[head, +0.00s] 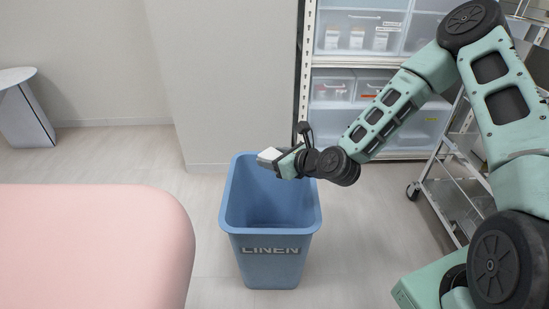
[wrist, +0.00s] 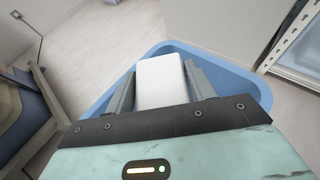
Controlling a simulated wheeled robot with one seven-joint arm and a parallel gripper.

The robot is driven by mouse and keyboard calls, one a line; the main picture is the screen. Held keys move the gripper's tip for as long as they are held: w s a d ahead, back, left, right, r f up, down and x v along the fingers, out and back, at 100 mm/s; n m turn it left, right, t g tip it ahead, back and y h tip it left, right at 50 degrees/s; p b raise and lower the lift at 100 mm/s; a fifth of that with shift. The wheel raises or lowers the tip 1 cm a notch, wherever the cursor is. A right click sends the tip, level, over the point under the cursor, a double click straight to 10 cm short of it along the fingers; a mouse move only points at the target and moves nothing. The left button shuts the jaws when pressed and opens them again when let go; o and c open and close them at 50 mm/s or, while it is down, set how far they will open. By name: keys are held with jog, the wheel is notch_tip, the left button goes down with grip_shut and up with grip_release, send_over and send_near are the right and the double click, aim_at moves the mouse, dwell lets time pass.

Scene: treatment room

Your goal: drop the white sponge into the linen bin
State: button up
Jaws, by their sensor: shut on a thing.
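The white sponge (head: 269,155) is held in my gripper (head: 282,159) in the head view. The wrist view shows the sponge (wrist: 161,82) as a white block between the two fingers of my gripper (wrist: 160,88), which is shut on it. The blue linen bin (head: 271,249), marked LINEN, stands on the floor with its top open. My gripper and the sponge are above the bin's opening, near its back rim in the head view. In the wrist view the bin's blue rim (wrist: 222,66) shows around and below the sponge. The bin's bottom is hidden.
A pink padded surface (head: 90,245) is at the left front, beside the bin. Shelving with clear drawers (head: 360,32) stands behind, and a metal wheeled cart (head: 450,190) is at the right. A small table (head: 20,105) is at the far left. Floor around the bin is clear.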

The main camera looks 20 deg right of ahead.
jog(key=shift+f+b, duration=0.95)
jog(key=shift+f, duration=0.35)
jog(key=o, duration=1.1)
jog(key=shift+c, duration=0.2)
jog(key=p+v, duration=1.6)
jog(key=v, duration=0.1)
jog(key=shift+s+d, duration=0.15)
